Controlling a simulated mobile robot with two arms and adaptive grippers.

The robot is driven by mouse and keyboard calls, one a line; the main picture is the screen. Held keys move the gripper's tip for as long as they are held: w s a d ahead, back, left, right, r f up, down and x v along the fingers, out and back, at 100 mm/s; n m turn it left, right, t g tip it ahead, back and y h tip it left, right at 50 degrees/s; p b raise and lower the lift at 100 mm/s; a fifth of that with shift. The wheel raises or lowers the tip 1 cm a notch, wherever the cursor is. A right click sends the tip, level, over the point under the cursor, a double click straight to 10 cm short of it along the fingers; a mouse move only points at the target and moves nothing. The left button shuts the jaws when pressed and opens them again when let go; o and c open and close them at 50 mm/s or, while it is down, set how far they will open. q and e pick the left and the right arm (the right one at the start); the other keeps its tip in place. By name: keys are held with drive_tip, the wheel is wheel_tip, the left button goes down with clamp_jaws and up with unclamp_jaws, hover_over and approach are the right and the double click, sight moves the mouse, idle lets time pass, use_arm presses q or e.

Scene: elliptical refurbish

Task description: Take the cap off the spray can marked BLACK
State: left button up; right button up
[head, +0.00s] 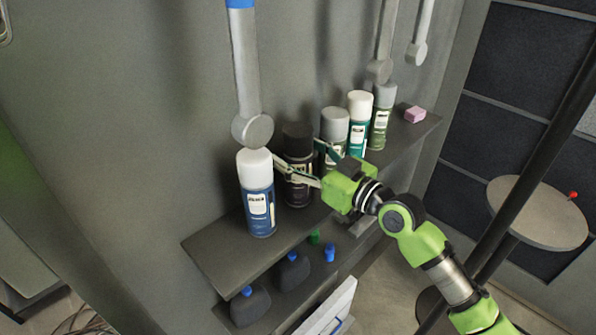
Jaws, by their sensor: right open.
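The black spray can (297,192) stands upright on the upper shelf, second from the left in the row. Its dark cap (297,132) is on top. Its label is partly hidden and too small to read. My right gripper (297,154) reaches in from the right. It is open, with one finger to the left of the black can and the other to its right, around the upper part of the can. I cannot tell whether the fingers touch it. My left gripper is not in view.
A blue can with a white cap (258,205) stands close on the left. A grey-capped can (333,127), a teal can (359,128) and a green can (381,122) stand to the right. A pink block (414,114) is at the shelf's far end. Bottles (291,272) stand below.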

drive_tip(key=shift+r, duration=0.1)
clamp_jaws()
